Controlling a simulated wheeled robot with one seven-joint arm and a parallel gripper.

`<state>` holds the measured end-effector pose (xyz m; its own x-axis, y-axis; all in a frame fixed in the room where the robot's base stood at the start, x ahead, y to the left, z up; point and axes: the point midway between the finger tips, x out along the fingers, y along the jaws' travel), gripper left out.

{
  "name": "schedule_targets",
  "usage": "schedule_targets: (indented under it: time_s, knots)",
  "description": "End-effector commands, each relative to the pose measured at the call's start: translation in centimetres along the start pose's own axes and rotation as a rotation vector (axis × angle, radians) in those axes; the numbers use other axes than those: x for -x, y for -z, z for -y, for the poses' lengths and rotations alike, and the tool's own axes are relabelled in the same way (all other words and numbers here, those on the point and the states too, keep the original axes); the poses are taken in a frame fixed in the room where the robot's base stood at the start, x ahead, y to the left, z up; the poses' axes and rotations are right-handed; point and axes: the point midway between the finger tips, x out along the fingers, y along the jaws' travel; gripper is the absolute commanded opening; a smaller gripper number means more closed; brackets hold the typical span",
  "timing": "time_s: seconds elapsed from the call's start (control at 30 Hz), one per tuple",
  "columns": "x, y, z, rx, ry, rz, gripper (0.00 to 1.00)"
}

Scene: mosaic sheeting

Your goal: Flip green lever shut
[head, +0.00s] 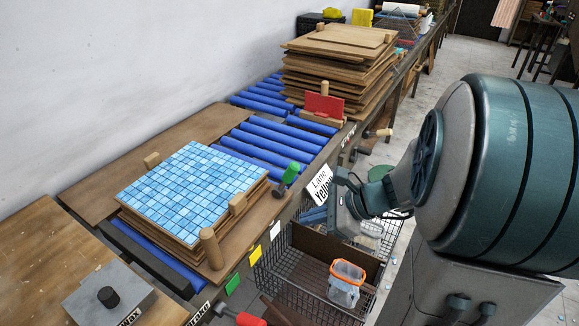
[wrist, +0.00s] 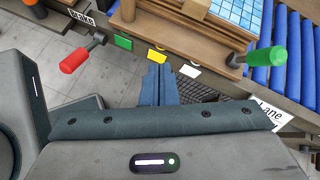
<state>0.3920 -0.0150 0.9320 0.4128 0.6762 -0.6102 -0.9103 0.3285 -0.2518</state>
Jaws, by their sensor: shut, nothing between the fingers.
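The green lever (head: 289,175) stands tilted at the front edge of the roller bench, right of the mosaic sheet in the head view. In the wrist view the green lever (wrist: 266,57) is at upper right, with its dark stem running left. My gripper (head: 313,215) is in front of the bench edge, below and right of the lever in the head view. Its blue fingers also show in the wrist view (wrist: 158,78), together and empty, left of the lever and apart from it.
The blue mosaic sheet (head: 195,187) lies on stacked boards with wooden pegs. Blue rollers (head: 270,150) run behind the lever. A red lever (wrist: 75,60) sticks out at left in the wrist view. A "Lane Yellow" sign (head: 319,186) and a wire basket (head: 285,270) are near my gripper.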

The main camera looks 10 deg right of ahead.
Motion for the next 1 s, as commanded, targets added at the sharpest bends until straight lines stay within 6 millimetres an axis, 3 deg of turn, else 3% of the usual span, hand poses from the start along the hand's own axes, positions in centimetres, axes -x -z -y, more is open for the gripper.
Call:
schedule_targets:
  time_s: [0.03,0.2,0.4,0.83,1.0]
  knots:
    - [-0.1,1.6,1.1,-0.110,0.060,0.035,0.00]
    - [1.0,5.2,4.8,-0.409,0.247,0.149,0.00]
    - [2.5,8.1,7.3,-0.602,0.382,0.234,0.00]
    - [3.0,8.8,7.9,-0.646,0.417,0.256,0.00]
    - [2.2,8.7,8.2,-0.644,0.413,0.256,0.00]
